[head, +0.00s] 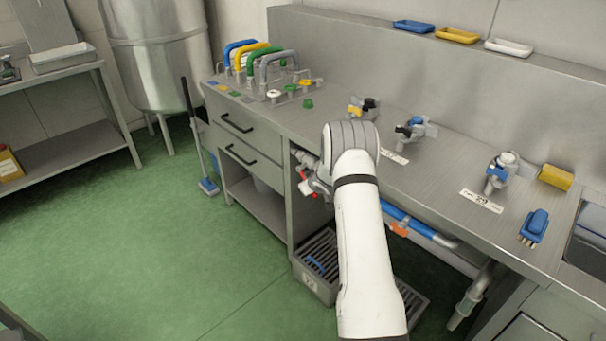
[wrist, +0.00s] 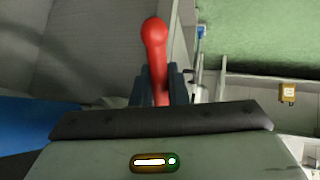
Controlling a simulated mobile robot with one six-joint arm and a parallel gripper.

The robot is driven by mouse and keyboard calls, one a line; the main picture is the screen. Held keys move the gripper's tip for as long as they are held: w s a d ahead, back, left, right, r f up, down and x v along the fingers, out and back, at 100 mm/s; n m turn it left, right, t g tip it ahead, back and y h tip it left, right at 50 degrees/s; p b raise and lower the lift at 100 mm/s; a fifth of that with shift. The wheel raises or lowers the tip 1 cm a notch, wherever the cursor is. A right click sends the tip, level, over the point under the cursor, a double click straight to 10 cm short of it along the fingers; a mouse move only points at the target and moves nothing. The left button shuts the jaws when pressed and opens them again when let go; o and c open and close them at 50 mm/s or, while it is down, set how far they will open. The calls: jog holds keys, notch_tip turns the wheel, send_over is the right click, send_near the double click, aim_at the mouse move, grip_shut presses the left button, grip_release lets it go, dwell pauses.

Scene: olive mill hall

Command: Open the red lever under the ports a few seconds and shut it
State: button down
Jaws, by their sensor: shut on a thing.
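The red lever (wrist: 154,42) shows in the wrist view as a rounded red handle rising between the two dark fingers of my gripper (wrist: 160,88). The fingers are shut on its lower part. Its rounded end sticks out past them. In the head view, small red parts of the lever (head: 305,187) show below the bench edge, beside a grey fitting (head: 304,159). My white arm hides much of this place. The lever's exact angle and any flow from it cannot be told. Coloured hose loops (head: 262,62) stand at ports on the bench top at the back left.
A grey crate with a slatted grate (head: 318,290) stands on the floor below. A blue mop (head: 208,186) leans at the left. The green floor (head: 150,260) is clear at the left.

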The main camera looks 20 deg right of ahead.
jog(key=shift+s+a+r+g+p, duration=0.15)
jog(key=shift+s+r+g+p, duration=0.25)
jog(key=shift+p, duration=1.6)
jog(key=shift+w+f+p, duration=0.1)
jog(key=shift+f+p, duration=0.15)
jog(key=shift+p, duration=0.2)
jog(key=shift+d+g+h, duration=0.2)
jog(key=shift+g+h, duration=0.1)
jog(key=c, duration=1.4)
grip_release()
jog(key=shift+c, duration=0.2)
jog(key=shift+r, duration=0.1)
jog(key=v, duration=0.7)
jog(key=shift+s+r+b, duration=0.25)
jog(key=shift+b, duration=0.1)
jog(key=shift+c, duration=0.3)
